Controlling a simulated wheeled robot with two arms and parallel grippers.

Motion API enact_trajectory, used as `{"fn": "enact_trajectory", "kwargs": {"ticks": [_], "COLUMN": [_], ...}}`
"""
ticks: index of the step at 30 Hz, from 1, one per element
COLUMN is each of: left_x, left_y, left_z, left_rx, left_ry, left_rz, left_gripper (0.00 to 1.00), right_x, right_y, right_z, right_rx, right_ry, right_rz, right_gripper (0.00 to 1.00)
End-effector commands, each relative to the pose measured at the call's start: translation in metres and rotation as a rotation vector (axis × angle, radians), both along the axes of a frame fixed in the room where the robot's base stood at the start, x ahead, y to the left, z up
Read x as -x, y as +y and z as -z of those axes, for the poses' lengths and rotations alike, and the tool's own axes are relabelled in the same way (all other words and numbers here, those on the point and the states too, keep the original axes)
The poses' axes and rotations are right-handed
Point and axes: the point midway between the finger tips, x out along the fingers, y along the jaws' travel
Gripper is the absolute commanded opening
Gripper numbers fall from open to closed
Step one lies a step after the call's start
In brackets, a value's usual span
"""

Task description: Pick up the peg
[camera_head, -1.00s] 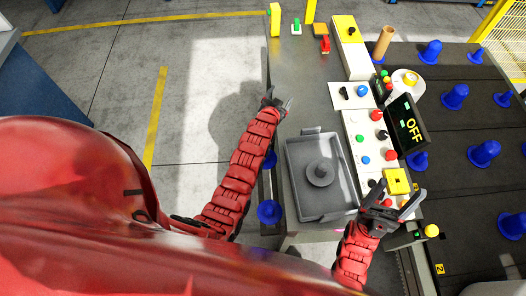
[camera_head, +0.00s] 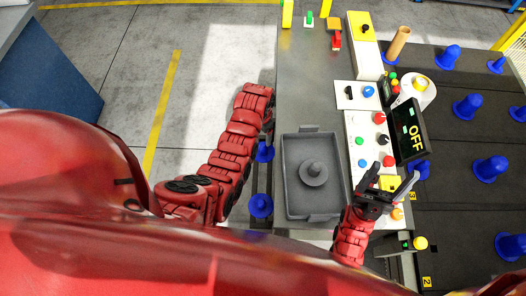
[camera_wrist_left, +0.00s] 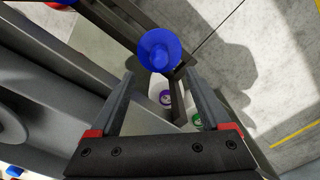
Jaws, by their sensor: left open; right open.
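Blue pegs stand on a dark rail along the left side of the grey table. One blue peg (camera_head: 264,152) is close to my left gripper (camera_head: 268,122), and another blue peg (camera_head: 260,205) is nearer to me. In the left wrist view a blue peg (camera_wrist_left: 158,48) with a round flange lies ahead, between the lines of my left gripper's open fingers (camera_wrist_left: 158,74). The fingers look empty. In the head view my left arm hides most of that gripper. My right gripper (camera_head: 394,176) is open and empty above the control panel by the yellow button.
A grey tray (camera_head: 291,205) with a round grey peg-like piece (camera_head: 313,172) sits on the table (camera_head: 305,75). The control panel (camera_head: 362,130) and an OFF display (camera_head: 410,130) are to its right. Purple (camera_wrist_left: 165,97) and green (camera_wrist_left: 198,119) round items show below the rail.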

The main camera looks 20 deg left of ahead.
Motion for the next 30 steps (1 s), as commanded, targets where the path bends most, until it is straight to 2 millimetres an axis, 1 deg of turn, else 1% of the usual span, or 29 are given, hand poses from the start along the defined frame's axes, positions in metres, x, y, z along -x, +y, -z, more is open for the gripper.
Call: {"fn": "enact_trajectory", "kwargs": {"ticks": [1, 3, 6, 9, 14, 17, 21, 24, 30], "left_x": [0.001, 0.000, 0.000, 0.000, -0.001, -0.003, -0.006, -0.006, -0.006], "left_y": [0.000, 0.000, 0.000, 0.000, -0.001, -0.002, -0.006, -0.005, -0.006], "left_z": [0.019, 0.035, 0.053, 0.062, 0.068, 0.080, 0.105, 0.116, 0.115], "left_rx": [0.000, 0.000, 0.000, 0.000, 0.000, 0.000, 0.000, 0.000, 0.000], "left_ry": [0.004, 0.002, 0.001, 0.001, -0.002, -0.002, -0.001, -0.002, -0.004], "left_rz": [0.000, 0.000, 0.000, -0.001, -0.001, -0.001, -0.001, -0.001, -0.001], "left_gripper": [0.81, 0.81, 0.81, 0.81, 0.81, 0.81, 0.81, 0.81, 0.81], "right_x": [0.000, 0.000, 0.000, 0.000, 0.000, 0.000, 0.000, 0.000, 0.000], "right_y": [0.000, 0.000, 0.000, 0.000, 0.000, 0.000, 0.000, 0.000, 0.000], "right_z": [0.013, 0.021, 0.030, 0.034, 0.038, 0.047, 0.067, 0.073, 0.071], "right_rx": [0.000, 0.000, 0.000, 0.000, 0.000, 0.000, 0.000, 0.000, 0.000], "right_ry": [0.000, 0.000, 0.000, 0.000, 0.000, 0.000, 0.000, 0.000, 0.000], "right_rz": [0.000, 0.000, 0.000, 0.000, 0.000, 0.000, 0.000, 0.000, 0.000], "right_gripper": [0.74, 0.74, 0.74, 0.74, 0.74, 0.74, 0.74, 0.74, 0.74]}}
